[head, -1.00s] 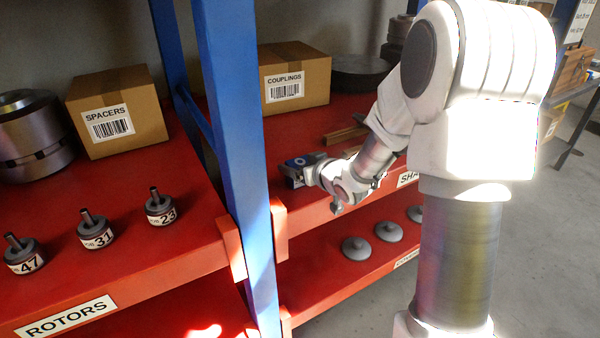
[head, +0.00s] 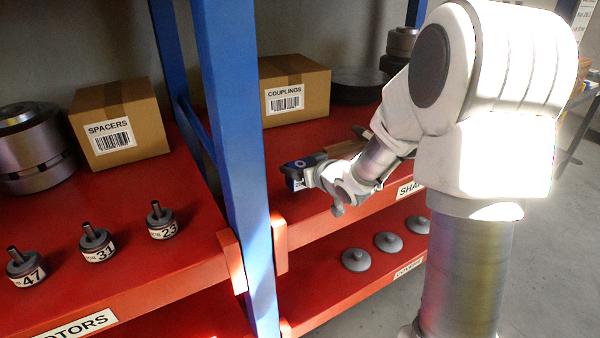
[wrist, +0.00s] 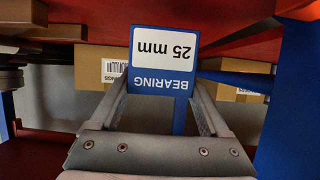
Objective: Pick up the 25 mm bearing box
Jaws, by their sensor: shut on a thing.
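The bearing box (wrist: 163,62) is blue and white; in the wrist view its label reads "25 mm" and "BEARING", upside down. My gripper (wrist: 163,95) is shut on it, one finger on each side. In the head view the box (head: 294,183) shows small and dark blue at the end of my gripper (head: 311,174). It is held above the red shelf, just right of the blue post. My gripper hides part of the box in the head view.
A blue upright post (head: 232,140) stands close left of the box. A couplings carton (head: 297,88) and a dark disc (head: 357,84) stand behind. A spacers carton (head: 120,125) and several rotors (head: 97,243) are on the left shelf. Grey discs (head: 388,242) lie on the lower shelf.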

